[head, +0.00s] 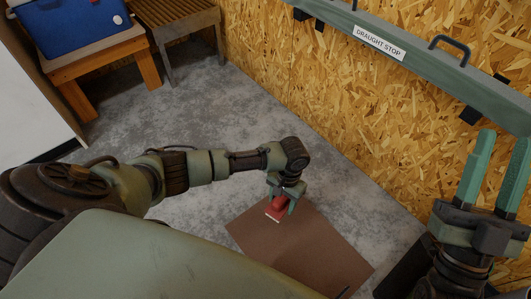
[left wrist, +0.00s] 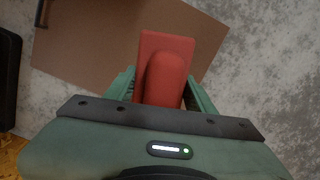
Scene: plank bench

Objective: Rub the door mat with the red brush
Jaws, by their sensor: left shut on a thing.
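The door mat (head: 306,250) is a flat brown rectangle on the grey floor, low in the middle of the head view. It also shows in the left wrist view (left wrist: 90,45). The red brush (head: 276,209) is over the mat's upper left part, with a pale strip along its lower edge. My left gripper (head: 281,203) is shut on the brush, whose red back fills the space between the fingers in the left wrist view (left wrist: 165,75). I cannot tell whether the bristles touch the mat. My right gripper (head: 495,175) is raised at the right, open and empty.
A long green bar labelled "DRAUGHT STOP" (head: 380,42) with handles runs along the chipboard wall (head: 330,90). A blue box (head: 72,25) sits on a wooden stand (head: 105,62) at the back left, beside a slatted bench (head: 175,20). The grey floor (head: 200,110) between is clear.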

